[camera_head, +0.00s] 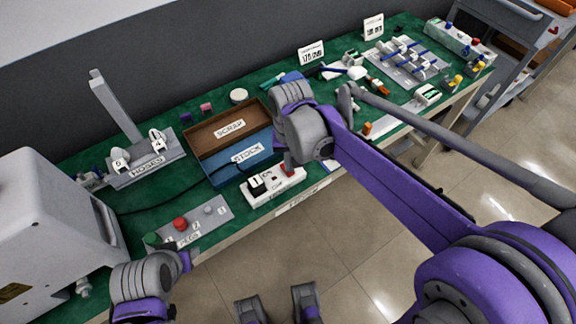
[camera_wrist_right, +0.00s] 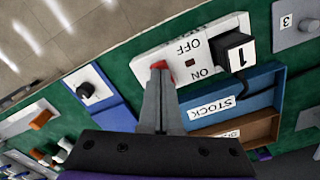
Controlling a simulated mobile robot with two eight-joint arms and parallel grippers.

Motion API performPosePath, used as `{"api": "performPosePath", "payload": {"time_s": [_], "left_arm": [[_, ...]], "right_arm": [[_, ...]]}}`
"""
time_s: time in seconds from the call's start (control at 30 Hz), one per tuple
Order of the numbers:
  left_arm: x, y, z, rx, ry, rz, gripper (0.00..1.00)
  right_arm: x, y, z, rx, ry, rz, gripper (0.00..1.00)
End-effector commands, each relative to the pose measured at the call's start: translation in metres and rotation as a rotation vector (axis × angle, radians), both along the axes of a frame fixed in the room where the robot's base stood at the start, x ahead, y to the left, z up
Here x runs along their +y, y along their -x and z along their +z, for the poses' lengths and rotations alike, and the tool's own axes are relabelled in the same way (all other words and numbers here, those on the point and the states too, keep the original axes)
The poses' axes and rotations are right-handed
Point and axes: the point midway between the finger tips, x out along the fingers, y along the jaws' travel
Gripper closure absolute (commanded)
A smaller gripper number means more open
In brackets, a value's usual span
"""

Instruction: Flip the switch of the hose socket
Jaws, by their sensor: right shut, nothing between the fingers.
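The white socket box (camera_head: 273,188) lies on the green bench top in front of the blue tray. A black plug (camera_head: 257,186) marked 1 sits in it; the plug also shows in the right wrist view (camera_wrist_right: 232,48). The box has ON and OFF labels, a small dark red square and a red switch (camera_wrist_right: 161,66). My right gripper (camera_wrist_right: 160,76) is shut and empty, its tips at the switch, partly covering it; I cannot tell whether they touch. My left gripper (camera_head: 186,262) is low at the left, near the bench's front edge; its fingers are not clear.
A brown SCRAP tray (camera_head: 206,140) and blue STOCK tray (camera_head: 216,178) stand behind the socket. A HOSES stand (camera_head: 145,172) and button panel (camera_head: 212,220) are to the left. A blue device with a black knob (camera_wrist_right: 104,98) lies beside the socket box.

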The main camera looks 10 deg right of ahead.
Motion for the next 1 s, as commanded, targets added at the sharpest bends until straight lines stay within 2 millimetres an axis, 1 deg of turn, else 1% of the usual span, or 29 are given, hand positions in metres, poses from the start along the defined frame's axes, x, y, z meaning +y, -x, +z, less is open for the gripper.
{"api": "performPosePath", "payload": {"time_s": [0.03,0.1,0.7,0.8,1.0], "left_arm": [[0.0,-0.001,0.006,-0.002,0.0,0.0,0.5],[0.0,-0.001,0.011,-0.003,0.0,0.0,0.5],[0.0,-0.007,0.048,-0.017,0.0,0.0,0.5],[0.0,-0.008,0.051,-0.018,0.0,0.0,0.5],[0.0,-0.007,0.05,-0.017,0.0,0.0,0.5]], "right_arm": [[0.0,0.0,0.007,-0.001,0.0,0.0,1.0],[0.0,0.0,0.013,-0.001,0.0,0.0,1.0],[0.0,0.0,0.061,-0.001,0.0,0.0,1.0],[0.0,0.0,0.064,0.0,0.0,0.0,1.0],[0.0,0.0,0.063,0.0,0.0,0.0,1.0]]}}
